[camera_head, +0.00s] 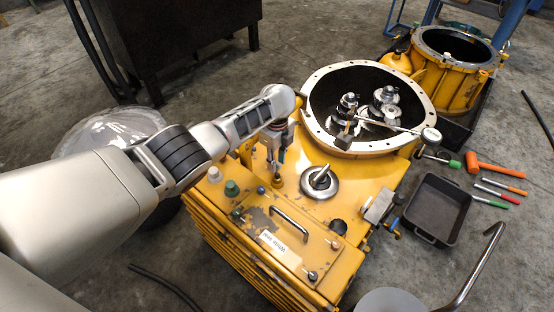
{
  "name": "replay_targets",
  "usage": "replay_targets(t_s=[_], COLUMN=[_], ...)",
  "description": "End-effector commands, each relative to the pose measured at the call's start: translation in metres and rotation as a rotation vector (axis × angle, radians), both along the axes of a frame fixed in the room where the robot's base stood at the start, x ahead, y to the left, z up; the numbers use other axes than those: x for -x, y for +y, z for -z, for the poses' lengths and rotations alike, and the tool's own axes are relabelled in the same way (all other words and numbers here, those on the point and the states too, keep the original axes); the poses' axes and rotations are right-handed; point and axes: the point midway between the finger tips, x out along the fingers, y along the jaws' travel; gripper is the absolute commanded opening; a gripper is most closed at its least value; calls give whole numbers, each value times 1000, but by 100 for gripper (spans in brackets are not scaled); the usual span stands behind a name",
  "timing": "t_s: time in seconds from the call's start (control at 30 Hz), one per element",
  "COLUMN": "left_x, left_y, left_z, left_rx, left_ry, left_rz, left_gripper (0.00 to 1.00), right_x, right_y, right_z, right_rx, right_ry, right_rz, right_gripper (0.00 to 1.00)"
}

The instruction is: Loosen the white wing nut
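The yellow transmission housing (372,178) stands in the middle of the view. A small white knob-like piece (214,174) sits on its left edge, beside a green one (232,187). It may be the white wing nut, but it is too small to tell its shape. My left gripper (277,174) points down over the housing top, right of the white piece and apart from it. Its fingertips are at or just above a small brass-coloured fitting (277,183). Whether they touch or grip it cannot be told. My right gripper is not in view.
A metal handle (290,224) and a ringed lever (319,182) rise from the housing top. The open round bell (312,118) holds gears. A dark bench (185,40) stands behind.

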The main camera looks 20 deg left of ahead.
Motion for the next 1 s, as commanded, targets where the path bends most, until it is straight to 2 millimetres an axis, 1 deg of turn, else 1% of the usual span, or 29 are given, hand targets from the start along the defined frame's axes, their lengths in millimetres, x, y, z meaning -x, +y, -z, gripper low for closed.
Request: replay_targets(t_s=[0.2, 0.37, 0.53, 0.7, 0.9, 1.0], left_x=[-1, -1, -2, -1, -2, -2], left_y=[1, 0, 0, 1, 0, 0], left_z=[-1, -3, -13, -34, -76, -93], left_rx=[-1, -1, 1, -1, 0, 0], left_ry=[-3, -4, -3, -6, -6, -6], left_rz=[1, 1, 2, 2, 3, 1], left_gripper=[26, 26, 26, 26, 26, 26], right_x=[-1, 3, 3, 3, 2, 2], right_y=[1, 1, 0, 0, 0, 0], right_z=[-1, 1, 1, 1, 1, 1], right_rx=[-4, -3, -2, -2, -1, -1], right_ry=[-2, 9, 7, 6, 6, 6], right_rz=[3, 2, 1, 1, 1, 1], right_gripper=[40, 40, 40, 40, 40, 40])
